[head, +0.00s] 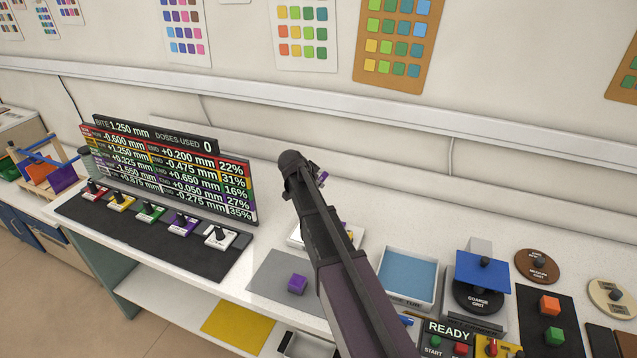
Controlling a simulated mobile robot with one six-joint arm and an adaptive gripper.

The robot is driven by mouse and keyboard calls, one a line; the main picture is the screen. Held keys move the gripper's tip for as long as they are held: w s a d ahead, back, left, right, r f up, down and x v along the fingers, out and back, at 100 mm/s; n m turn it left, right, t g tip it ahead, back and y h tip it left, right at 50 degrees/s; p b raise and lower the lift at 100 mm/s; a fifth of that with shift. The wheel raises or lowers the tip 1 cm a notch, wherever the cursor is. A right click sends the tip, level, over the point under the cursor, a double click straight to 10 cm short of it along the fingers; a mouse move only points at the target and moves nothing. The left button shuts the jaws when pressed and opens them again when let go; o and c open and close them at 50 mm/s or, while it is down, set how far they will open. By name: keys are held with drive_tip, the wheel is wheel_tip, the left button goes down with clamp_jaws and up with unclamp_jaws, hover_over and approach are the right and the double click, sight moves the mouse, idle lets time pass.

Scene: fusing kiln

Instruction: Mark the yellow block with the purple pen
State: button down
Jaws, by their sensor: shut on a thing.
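My arm reaches up from the bottom middle, and its dark rounded end is above the white bench. A small purple piece (322,178), taken to be the purple pen, sticks out at the right of that end. My gripper's fingers are hidden behind my arm; they hold this piece as far as I can judge. I cannot make out a clear yellow block. A small yellow patch (345,229) shows at a white tray (357,239) partly hidden behind my arm. I cannot tell whether it is the block.
A purple block (297,284) lies on a grey mat (265,272). A readout board (170,165) stands behind a dark strip of levers at left. A blue-floored tray (408,277), a coarse grit pot (480,297), an orange block (549,304) and a green block (553,335) crowd the right.

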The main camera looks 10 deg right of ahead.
drive_tip(key=shift+f, duration=0.2)
idle(0.3)
drive_tip(key=shift+f+b, duration=2.7)
drive_tip(key=shift+b, duration=0.25)
drive_tip(key=shift+f+b, duration=0.45)
drive_tip(key=shift+f, duration=0.05)
drive_tip(key=shift+s+d, duration=0.35)
drive_tip(key=shift+s, duration=0.25)
drive_tip(key=shift+s+d, duration=0.35)
drive_tip(key=shift+s, duration=0.25)
idle(2.9)
